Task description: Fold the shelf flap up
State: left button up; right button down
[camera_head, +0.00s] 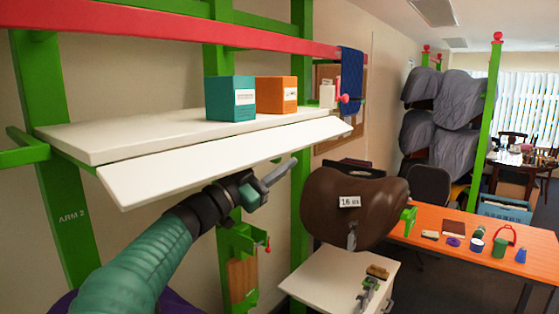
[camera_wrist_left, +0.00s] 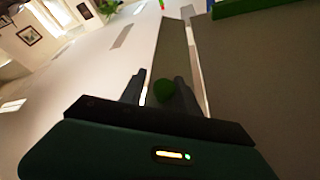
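The white shelf (camera_head: 75,143) is fixed to green uprights at the left. Its white flap (camera_head: 225,160) runs along the front edge and slopes down toward me. My left gripper (camera_head: 284,172) is just below the flap's lower edge, right of the flap's middle; I cannot tell whether it touches. In the left wrist view my left gripper (camera_wrist_left: 160,88) has its two fingers apart. A green round thing (camera_wrist_left: 163,90) shows between or behind them. Nothing is clearly held. My right gripper is not in view.
A teal box (camera_head: 222,98) and an orange box (camera_head: 276,95) stand on the shelf. A red beam (camera_head: 180,26) crosses above. A brown saddle (camera_head: 345,205) is right of my gripper, above a white table (camera_head: 320,272). An orange table (camera_head: 470,243) holds small items.

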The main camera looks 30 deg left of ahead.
pick_arm(q)
jog(key=shift+a+f, duration=0.25)
jog(key=shift+a, duration=0.25)
jog(key=shift+a+f, duration=0.2)
jog(key=shift+a, duration=0.3)
grip_shut()
jog(key=shift+d+r, duration=0.15)
jog(key=shift+d, duration=0.45)
jog(key=shift+a, duration=0.3)
jog(key=shift+d, duration=0.1)
